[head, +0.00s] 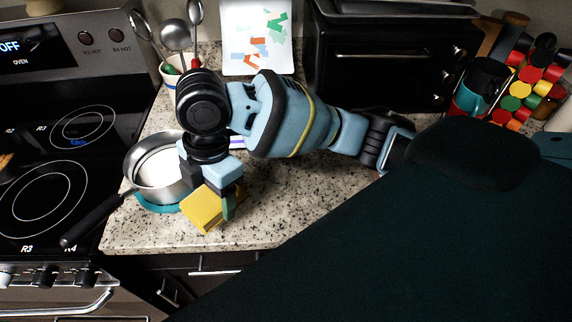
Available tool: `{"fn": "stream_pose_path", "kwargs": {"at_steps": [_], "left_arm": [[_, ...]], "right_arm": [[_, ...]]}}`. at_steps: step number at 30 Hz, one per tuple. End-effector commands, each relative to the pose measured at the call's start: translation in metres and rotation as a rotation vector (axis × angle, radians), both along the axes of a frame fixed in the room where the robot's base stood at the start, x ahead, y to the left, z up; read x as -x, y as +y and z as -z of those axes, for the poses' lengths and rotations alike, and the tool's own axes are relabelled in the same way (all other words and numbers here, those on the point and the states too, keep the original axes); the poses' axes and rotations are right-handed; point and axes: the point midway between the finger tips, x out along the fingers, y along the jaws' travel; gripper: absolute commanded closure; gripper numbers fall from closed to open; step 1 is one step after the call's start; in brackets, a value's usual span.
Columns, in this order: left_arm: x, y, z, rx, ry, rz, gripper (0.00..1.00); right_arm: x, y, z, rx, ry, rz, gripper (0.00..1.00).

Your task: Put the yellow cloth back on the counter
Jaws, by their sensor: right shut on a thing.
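The yellow cloth (203,210) shows as a folded, block-like piece, tilted, at the front left of the speckled counter (290,220). My right gripper (222,205) comes down over it and is shut on it. The gripper body hides the cloth's upper part. I cannot tell whether the cloth's lower edge touches the counter or hangs just above it. My left gripper is not in view.
A steel pan (130,178) stands on a teal mat (160,207), close left of the cloth; its black handle (92,220) reaches over the stove (60,150). A utensil crock (170,75), toaster oven (390,60) and spice rack (530,85) stand behind. Counter right of the cloth is clear.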

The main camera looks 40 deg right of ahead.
Motion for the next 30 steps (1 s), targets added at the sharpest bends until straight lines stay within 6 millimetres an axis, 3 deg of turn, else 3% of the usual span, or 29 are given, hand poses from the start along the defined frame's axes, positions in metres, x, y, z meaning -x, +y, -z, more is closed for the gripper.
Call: {"fn": "stream_pose_path", "kwargs": {"at_steps": [8, 24, 30], "left_arm": [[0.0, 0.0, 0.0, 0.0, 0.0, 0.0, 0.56], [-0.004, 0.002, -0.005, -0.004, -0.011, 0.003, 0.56], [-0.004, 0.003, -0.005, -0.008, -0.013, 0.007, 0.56]], "right_arm": [[-0.001, -0.009, 0.001, 0.0, 0.0, 0.002, 0.58], [-0.008, -0.125, 0.011, 0.002, 0.0, 0.006, 0.58], [-0.009, -0.145, 0.014, 0.0, 0.0, 0.001, 0.58]]}}
